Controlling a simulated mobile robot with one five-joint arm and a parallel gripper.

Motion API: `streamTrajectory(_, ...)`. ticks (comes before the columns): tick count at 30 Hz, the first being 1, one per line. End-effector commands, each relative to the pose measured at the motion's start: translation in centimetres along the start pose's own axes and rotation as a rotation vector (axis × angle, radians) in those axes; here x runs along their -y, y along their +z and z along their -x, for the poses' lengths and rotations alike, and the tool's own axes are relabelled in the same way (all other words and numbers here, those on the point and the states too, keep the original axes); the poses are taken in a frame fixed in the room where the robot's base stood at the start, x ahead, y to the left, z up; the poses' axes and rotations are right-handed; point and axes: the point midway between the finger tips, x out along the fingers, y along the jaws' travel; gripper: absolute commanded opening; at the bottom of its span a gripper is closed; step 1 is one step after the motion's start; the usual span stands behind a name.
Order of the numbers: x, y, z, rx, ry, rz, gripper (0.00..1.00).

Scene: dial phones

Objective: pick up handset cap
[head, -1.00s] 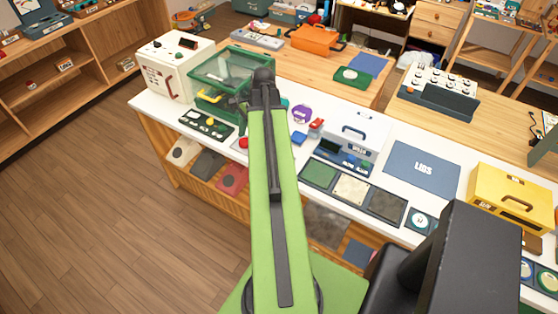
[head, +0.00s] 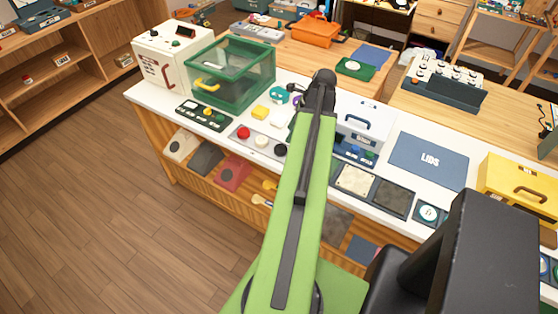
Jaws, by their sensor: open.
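I cannot tell for sure which piece is the handset cap. On the white counter, left of my arm, lie a yellow block (head: 260,112), a teal piece (head: 279,95) and a pale piece (head: 277,118). In front of them is a grey tray (head: 251,137) with a red round cap (head: 243,132), a white one (head: 261,141) and a dark one (head: 280,150). A purple piece shows partly beside my arm. My green arm reaches out over the counter and ends at a dark joint. My gripper is not visible; the arm hides the counter behind it.
A green clear-sided case (head: 231,75) and a white box (head: 168,55) stand at the counter's left end. A white case with a blue handle (head: 362,122), flat panels and a blue lid mat (head: 428,161) lie to the right. A yellow case (head: 520,186) stands far right.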

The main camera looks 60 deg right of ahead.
Motion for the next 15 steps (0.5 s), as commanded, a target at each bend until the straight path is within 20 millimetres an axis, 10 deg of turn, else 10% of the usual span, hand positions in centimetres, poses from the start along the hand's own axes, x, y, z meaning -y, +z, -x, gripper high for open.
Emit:
streamTrajectory(3, 0.0, -0.4, -3.6, 0.0, 0.0, 0.0, 0.53)
streamTrajectory(15, -0.1, -0.3, -6.0, 0.0, 0.0, 0.001, 0.53)
